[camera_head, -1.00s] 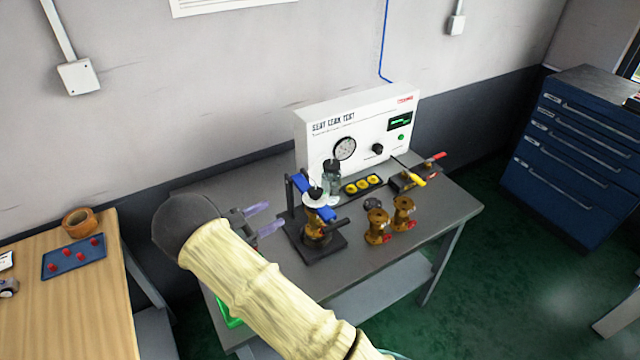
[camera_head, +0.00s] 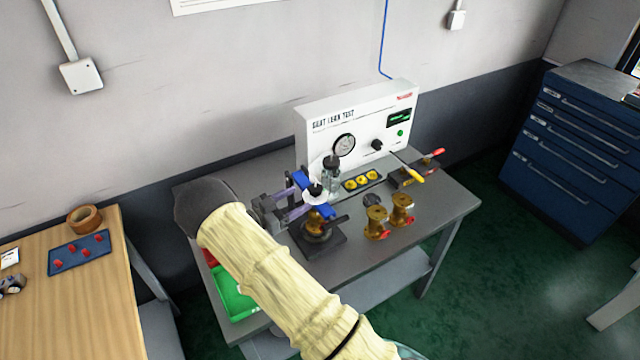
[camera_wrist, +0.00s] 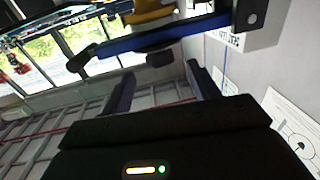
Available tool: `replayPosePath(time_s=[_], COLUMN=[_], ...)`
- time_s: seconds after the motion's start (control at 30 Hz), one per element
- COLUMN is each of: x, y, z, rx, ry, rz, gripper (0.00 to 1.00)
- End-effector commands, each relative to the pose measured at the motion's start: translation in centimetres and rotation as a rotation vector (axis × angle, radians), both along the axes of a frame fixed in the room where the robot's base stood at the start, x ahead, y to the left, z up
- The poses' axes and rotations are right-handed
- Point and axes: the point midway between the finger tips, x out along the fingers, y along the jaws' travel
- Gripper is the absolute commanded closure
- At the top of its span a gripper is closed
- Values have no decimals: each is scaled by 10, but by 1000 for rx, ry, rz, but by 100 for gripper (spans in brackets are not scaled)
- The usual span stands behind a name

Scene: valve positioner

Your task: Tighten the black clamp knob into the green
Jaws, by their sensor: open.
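The black clamp knob (camera_head: 316,189) sits on top of the clamp fixture, above a white disc (camera_head: 312,198). No green mark can be made out on the disc at this size. A blue clamp bar (camera_head: 326,211) crosses the fixture, over a brass valve body (camera_head: 317,222). A blue bar (camera_wrist: 165,39) also shows in the wrist view. My gripper (camera_head: 300,197) is open and empty, coming from the left, its fingers close beside the knob. Whether they touch it cannot be told. The wrist view shows both fingers (camera_wrist: 160,88) apart, with nothing between them.
The white leak test panel (camera_head: 365,125) stands behind. A glass jar (camera_head: 332,176) is close behind the knob. Two brass valves (camera_head: 377,222), a tray of yellow parts (camera_head: 362,181) and a yellow-handled tool (camera_head: 408,173) lie to the right. A green bin (camera_head: 232,296) is at front left.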

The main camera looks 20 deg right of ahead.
Motion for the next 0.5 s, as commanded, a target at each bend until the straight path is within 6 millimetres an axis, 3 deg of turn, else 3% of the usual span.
replayPosePath(time_s=[0.3, 0.5], x=[17, 26], y=[-55, -80], z=[3, 2], rx=[-1, 0], ry=[1, 0], rz=[-2, 1], gripper=[40, 40])
